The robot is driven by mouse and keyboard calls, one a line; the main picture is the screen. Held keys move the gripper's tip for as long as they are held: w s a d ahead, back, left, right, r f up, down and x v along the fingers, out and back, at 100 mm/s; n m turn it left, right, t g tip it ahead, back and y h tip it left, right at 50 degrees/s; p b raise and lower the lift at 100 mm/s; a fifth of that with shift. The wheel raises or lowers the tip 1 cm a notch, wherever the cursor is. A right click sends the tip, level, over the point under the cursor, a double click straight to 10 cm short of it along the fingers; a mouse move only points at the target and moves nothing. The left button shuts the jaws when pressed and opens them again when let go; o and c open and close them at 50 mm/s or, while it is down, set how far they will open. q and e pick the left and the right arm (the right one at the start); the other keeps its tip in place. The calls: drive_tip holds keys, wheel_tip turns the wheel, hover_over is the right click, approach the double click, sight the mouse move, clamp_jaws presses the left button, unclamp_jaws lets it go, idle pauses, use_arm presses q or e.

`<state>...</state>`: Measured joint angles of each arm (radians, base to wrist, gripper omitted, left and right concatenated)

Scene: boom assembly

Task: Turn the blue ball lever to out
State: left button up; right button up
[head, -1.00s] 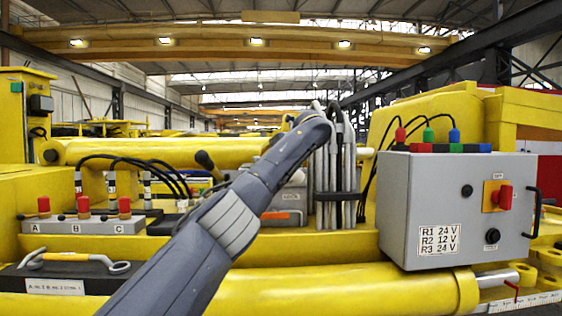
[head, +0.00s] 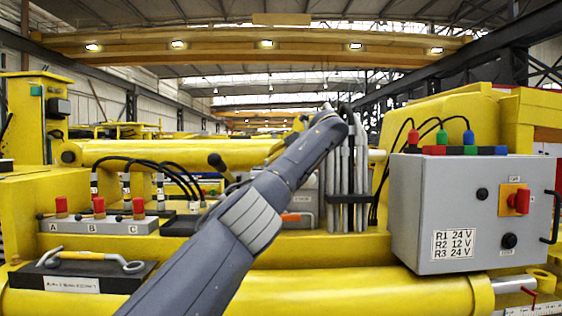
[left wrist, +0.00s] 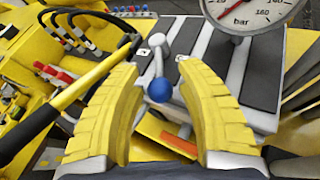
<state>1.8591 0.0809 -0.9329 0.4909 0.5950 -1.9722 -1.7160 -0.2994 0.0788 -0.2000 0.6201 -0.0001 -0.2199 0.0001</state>
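The blue ball (left wrist: 159,90) is the knob of a short metal lever (left wrist: 157,60) on a grey ribbed block (left wrist: 200,38), in the left wrist view. Small white labels (left wrist: 143,53) lie near the lever's base; their text is too small to read. My left gripper (left wrist: 158,66) is open, its two yellow ribbed fingers on either side of the ball and lever. Gaps show beside the ball, and contact is not visible. In the head view my left arm hides the lever and the gripper's fingers. My right gripper is in neither view.
A pressure gauge (left wrist: 244,12) sits close to the block.

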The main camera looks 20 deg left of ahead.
use_arm(q)
drive_tip(key=shift+o, duration=0.7)
drive_tip(key=shift+a+f, duration=0.1)
drive_tip(key=shift+f, duration=0.05)
drive_tip(key=v, duration=1.2)
drive_tip(key=shift+o, duration=0.3)
drive_tip(key=w+a+f+h, duration=0.1)
drive_tip(key=a+f, duration=0.2)
drive_tip(key=f, duration=0.1)
drive_tip(key=shift+s+r+m+t+h, duration=2.85)
drive_tip(key=shift+s+m+h, duration=0.25)
drive_tip(key=shift+s+m, duration=2.15)
drive_tip(key=shift+n, duration=0.25)
drive_tip(key=x, duration=1.1)
drive_tip(key=a+x, duration=0.1)
drive_tip(key=x, duration=0.5)
